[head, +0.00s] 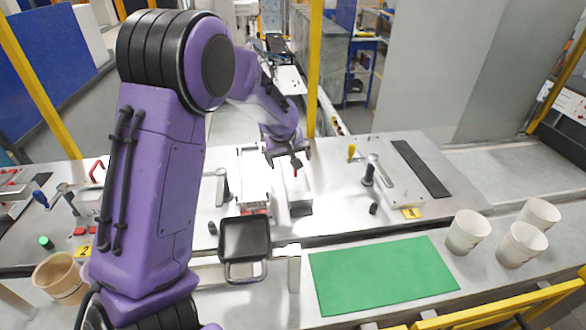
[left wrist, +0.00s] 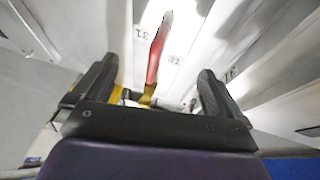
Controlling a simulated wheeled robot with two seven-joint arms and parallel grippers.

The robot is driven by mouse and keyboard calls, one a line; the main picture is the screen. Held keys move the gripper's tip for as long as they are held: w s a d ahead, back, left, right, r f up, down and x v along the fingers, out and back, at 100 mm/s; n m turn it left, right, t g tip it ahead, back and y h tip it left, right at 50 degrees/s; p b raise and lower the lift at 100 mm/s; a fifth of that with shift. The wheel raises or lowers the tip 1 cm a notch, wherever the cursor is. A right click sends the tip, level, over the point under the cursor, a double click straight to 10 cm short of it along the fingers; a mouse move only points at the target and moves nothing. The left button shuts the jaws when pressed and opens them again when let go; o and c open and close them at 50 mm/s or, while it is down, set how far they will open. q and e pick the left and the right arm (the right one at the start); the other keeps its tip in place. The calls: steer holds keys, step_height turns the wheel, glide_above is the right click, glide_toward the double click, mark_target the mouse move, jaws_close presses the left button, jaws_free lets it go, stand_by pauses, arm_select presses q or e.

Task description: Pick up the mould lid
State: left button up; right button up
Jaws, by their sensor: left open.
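My left gripper (head: 289,158) is open, pointing down over the middle of the metal workbench. A red handle (head: 295,170) shows just below and between its fingers; I take it as the mould lid's handle. The pale metal block (head: 300,207) under the handle is washed out by glare, so I cannot tell where lid and mould part. My right gripper is not in view.
A black square tray (head: 244,238) and a green mat (head: 382,274) lie in front. White cups (head: 468,231) stand at the right, a tan cup (head: 61,279) at the left. A yellow post (head: 314,70) stands behind.

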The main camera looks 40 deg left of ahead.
mark_target(292, 168)
arm_select(q)
steer(key=f, duration=0.1)
steer(key=w+f+p, duration=0.1)
steer(key=shift+w+d+f, duration=0.15)
steer(key=shift+w+f, duration=0.05)
steer(key=shift+f, duration=0.15)
steer(key=shift+w+a+f, duration=0.1)
steer(key=shift+a+f, duration=0.15)
steer(key=shift+f, duration=0.25)
steer(key=c, duration=0.3)
steer(key=shift+d+r, duration=0.1)
steer(key=c, duration=1)
steer(key=shift+c, duration=0.7)
